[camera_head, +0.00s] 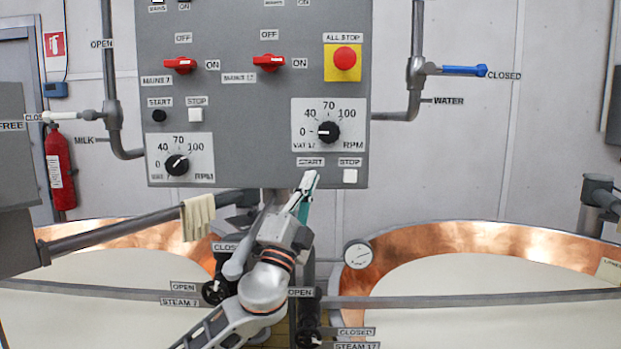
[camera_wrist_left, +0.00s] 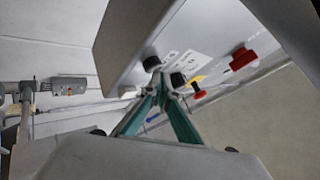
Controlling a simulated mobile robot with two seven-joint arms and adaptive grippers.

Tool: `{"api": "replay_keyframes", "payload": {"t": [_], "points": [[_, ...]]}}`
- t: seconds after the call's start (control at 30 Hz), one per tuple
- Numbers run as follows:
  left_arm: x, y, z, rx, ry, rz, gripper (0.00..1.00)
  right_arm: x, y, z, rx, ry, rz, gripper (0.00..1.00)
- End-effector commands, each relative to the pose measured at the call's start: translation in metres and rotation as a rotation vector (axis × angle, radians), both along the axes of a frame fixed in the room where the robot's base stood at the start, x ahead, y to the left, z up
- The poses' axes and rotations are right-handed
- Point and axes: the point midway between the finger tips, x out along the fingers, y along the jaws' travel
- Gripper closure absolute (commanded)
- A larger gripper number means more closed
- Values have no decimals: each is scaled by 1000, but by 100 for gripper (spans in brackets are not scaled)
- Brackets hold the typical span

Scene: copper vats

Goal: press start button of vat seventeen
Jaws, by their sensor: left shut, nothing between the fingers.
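The grey control panel (camera_head: 250,100) hangs upright in the head view. Its right-hand side has a speed dial (camera_head: 329,131) marked for vat 17. Below it are a START label (camera_head: 311,162) and a white STOP button (camera_head: 350,176). The start button under that label is hidden by my left gripper (camera_head: 309,178). The gripper is shut and empty, its tips raised to just under the label; I cannot tell whether they touch. In the left wrist view, the closed fingertips (camera_wrist_left: 161,80) are close to the panel's face, near dark round knobs. My right gripper is not in view.
A red ALL STOP button (camera_head: 344,58) on yellow and a red mains switch (camera_head: 269,62) are above the dial. Vat 7's black start button (camera_head: 159,115) is at left. A copper vat (camera_head: 440,243) with rail and gauge (camera_head: 358,254) stands at right; a cloth (camera_head: 198,217) hangs left.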

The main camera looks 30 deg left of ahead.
Motion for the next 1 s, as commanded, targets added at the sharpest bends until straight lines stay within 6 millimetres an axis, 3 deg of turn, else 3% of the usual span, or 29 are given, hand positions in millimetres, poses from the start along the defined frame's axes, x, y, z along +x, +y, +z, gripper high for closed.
{"api": "replay_keyframes", "payload": {"t": [1.0], "points": [[8, 5, 0, -1, -1, 1, 100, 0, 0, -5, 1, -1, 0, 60]]}}
